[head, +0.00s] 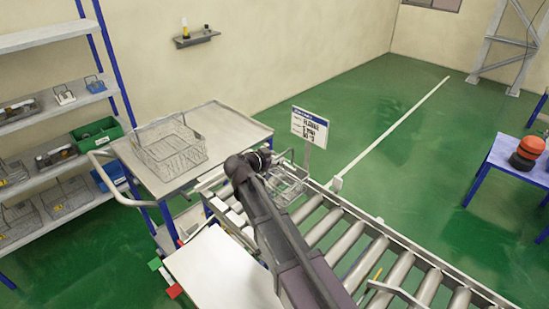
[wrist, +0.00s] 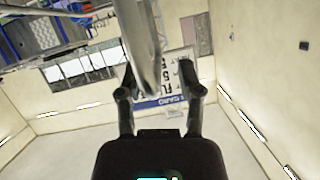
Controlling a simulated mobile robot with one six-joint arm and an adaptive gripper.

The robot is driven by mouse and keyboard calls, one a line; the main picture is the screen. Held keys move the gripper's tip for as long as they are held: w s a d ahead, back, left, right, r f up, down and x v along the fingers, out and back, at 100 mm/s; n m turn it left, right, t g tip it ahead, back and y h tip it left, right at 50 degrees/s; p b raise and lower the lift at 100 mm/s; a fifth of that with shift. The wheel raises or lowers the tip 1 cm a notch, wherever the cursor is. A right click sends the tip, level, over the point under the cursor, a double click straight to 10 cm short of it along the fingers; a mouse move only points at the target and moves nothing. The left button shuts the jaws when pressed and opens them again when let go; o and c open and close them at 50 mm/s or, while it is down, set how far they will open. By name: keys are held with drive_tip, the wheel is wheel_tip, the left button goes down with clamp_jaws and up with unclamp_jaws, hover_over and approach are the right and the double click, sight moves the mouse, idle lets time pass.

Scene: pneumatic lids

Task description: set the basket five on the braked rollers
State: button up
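A small wire basket (head: 287,183) stands on the far end of the roller conveyor (head: 322,228), partly hidden behind my arm. A larger wire basket (head: 172,152) sits on the trolley top (head: 228,130). I cannot read a number on either basket. My gripper (head: 268,158) is above the conveyor's far end, beside the small basket. In the wrist view my gripper's (wrist: 161,93) two fingers are spread apart. A grey metal bar (wrist: 142,45) reaches down between them, with a gap to the right finger; whether it is a basket handle is unclear.
A sign (head: 310,126) stands behind the conveyor; it also shows upside down in the wrist view (wrist: 172,80). Shelves (head: 45,95) with baskets and a green bin (head: 97,133) are at left. A blue-legged table (head: 515,160) with an orange-black object (head: 528,150) is at right.

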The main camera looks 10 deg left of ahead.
drive_tip(key=shift+s+a+r+p, duration=0.15)
drive_tip(key=shift+s+r+p, duration=0.15)
drive_tip(key=shift+s, duration=0.1)
drive_tip(key=p+v, duration=0.4)
drive_tip(key=v, duration=0.7)
idle(0.7)
drive_tip(key=d+f+n+g, duration=0.1)
drive_tip(key=d+f+g, duration=0.3)
drive_tip(key=d, duration=0.8)
drive_tip(key=d+f+n+g, duration=0.2)
drive_tip(key=d+f+g, duration=0.15)
drive_tip(key=d, duration=0.75)
drive_tip(key=s+d+f+n+g+y, duration=0.1)
drive_tip(key=s+d+y, duration=0.1)
drive_tip(key=d, duration=0.3)
drive_tip(key=s+d+f+n+g+y, duration=0.1)
drive_tip(key=s+d+g, duration=0.1)
drive_tip(key=s+d, duration=0.2)
drive_tip(key=s+d+f+n+g+y, duration=0.1)
drive_tip(key=s+d+f+n+y, duration=0.1)
drive_tip(key=d, duration=0.6)
drive_tip(key=shift+s+d+f+g+y, duration=0.1)
drive_tip(key=shift+s+g+y, duration=0.25)
drive_tip(key=shift+s, duration=0.5)
drive_tip(key=shift+s+d+n, duration=0.15)
drive_tip(key=shift+s+n, duration=0.1)
drive_tip(key=shift+n, duration=0.05)
